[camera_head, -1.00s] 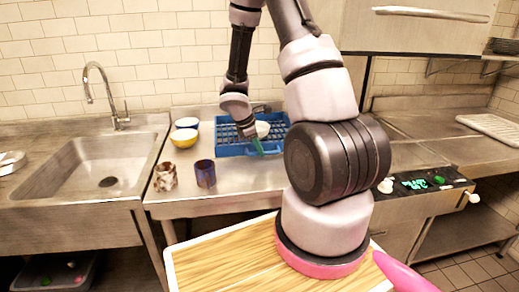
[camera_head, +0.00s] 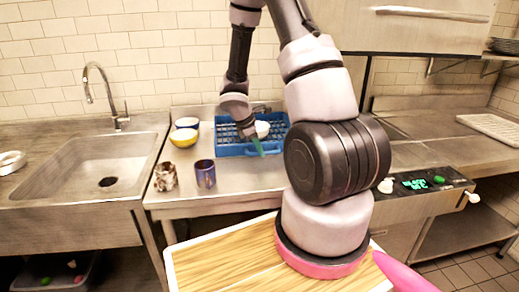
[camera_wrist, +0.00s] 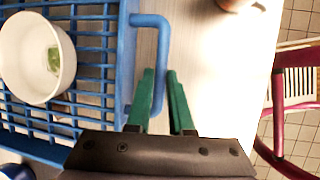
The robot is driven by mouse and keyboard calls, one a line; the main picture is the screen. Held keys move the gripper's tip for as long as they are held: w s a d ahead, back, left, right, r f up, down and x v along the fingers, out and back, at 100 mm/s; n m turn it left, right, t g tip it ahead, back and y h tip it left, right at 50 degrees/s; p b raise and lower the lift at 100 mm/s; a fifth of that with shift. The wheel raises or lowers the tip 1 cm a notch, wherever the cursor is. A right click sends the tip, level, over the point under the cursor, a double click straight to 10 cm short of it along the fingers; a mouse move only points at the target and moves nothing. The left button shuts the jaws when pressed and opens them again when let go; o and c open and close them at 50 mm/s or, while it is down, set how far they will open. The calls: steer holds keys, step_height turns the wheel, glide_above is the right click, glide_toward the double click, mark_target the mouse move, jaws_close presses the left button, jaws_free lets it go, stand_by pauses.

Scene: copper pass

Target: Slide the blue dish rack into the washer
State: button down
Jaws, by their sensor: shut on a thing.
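The blue dish rack (camera_head: 232,150) sits on the steel counter left of my arm. A white bowl (camera_head: 262,129) is in it, and in the wrist view the bowl (camera_wrist: 12,48) has a green patch inside. My gripper (camera_wrist: 161,88) has green fingers at the blue loop handle (camera_wrist: 150,20) on the rack's side, shut on it; the fingers partly cover the handle. The washer's steel hood (camera_head: 420,28) with a bar handle is at the upper right, with a lit control panel (camera_head: 425,184) below. My arm hides much of the space between rack and washer.
A yellow bowl (camera_head: 184,138) and a white-and-blue bowl (camera_head: 187,122) stand left of the rack. A patterned mug (camera_head: 165,177) and a blue mug (camera_head: 205,174) stand near the counter's front. A sink (camera_head: 85,170) is further left. Bare counter lies before the rack.

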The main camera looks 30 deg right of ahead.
steer(key=s+d, duration=0.4)
steer(key=d, duration=0.9)
steer(key=s+d, duration=0.4)
steer(key=d, duration=1)
steer(key=shift+d, duration=0.25)
steer(key=c, duration=0.8)
jaws_free()
steer(key=shift+a+r, duration=0.1)
steer(key=v, duration=1)
steer(key=shift+r, duration=0.3)
steer(key=shift+a, duration=0.1)
